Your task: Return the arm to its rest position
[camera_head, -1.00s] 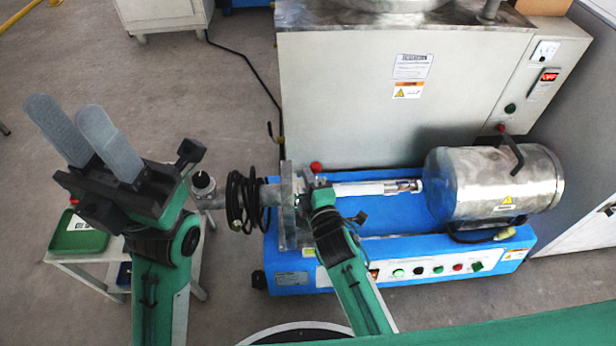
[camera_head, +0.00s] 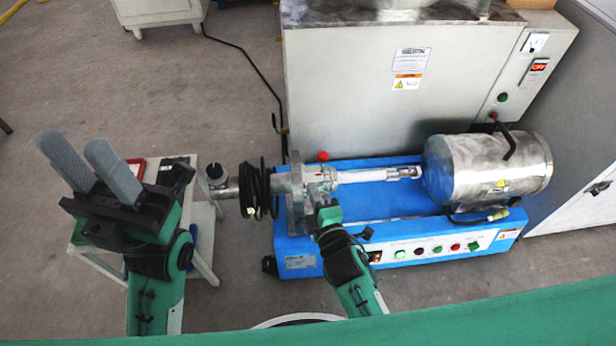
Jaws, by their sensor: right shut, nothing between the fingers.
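My left gripper (camera_head: 72,140) is at the left of the head view, held up with its two grey fingers pointing up and left. A gap shows between the fingers and nothing is in it. My right arm rises from the bottom centre in green and black.
The blue-based machine (camera_head: 400,256) carries a steel drum (camera_head: 487,170) on its right. A black cable coil (camera_head: 252,190) hangs at its left end. A white side table (camera_head: 205,225) stands behind my left arm. A grey cabinet (camera_head: 350,80) stands behind.

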